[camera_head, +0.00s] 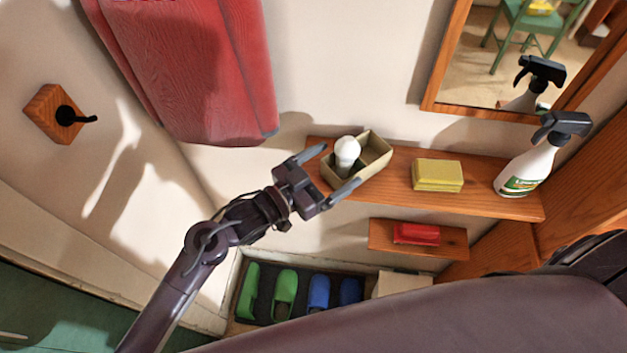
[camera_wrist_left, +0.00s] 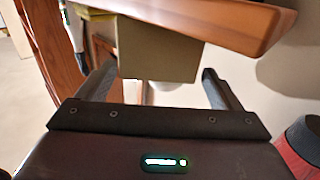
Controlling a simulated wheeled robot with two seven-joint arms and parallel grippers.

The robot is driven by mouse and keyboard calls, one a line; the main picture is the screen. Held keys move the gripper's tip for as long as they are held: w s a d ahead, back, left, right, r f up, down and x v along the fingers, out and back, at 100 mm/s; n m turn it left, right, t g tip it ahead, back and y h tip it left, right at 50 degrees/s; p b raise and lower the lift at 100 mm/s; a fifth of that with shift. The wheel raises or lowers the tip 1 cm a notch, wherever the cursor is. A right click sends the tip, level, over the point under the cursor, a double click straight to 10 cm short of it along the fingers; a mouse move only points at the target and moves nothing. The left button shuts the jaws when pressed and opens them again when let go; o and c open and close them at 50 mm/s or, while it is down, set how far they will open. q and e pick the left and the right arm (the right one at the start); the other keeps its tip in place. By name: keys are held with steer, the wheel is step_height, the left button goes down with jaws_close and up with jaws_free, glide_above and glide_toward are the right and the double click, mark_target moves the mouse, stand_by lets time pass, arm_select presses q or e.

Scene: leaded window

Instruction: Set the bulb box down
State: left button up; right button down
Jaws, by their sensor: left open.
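The bulb box (camera_head: 377,163) is a small open tan box with a white bulb (camera_head: 347,151) standing up out of it. It sits at the left end of the wooden shelf (camera_head: 395,187). My left gripper (camera_head: 330,171) is open at the box's near left end, its fingers apart with the end of the box between or just ahead of them; I cannot tell whether they touch it. In the left wrist view, the box (camera_wrist_left: 160,50) appears upside down between the fingertips (camera_wrist_left: 157,76), against the shelf (camera_wrist_left: 225,18). My right gripper is not in view.
A yellow sponge or block (camera_head: 437,175) and a spray bottle (camera_head: 528,168) stand farther right on the shelf. A mirror (camera_head: 437,104) hangs behind. A red cloth (camera_head: 205,75) hangs at upper left. A lower shelf (camera_head: 452,243) holds a red item; slippers (camera_head: 285,294) lie below.

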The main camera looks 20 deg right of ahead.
arm_select(q)
steer(key=b+v, duration=0.1)
steer(key=v, duration=0.6)
steer(key=shift+a+b, duration=0.25)
steer(key=shift+b, duration=0.05)
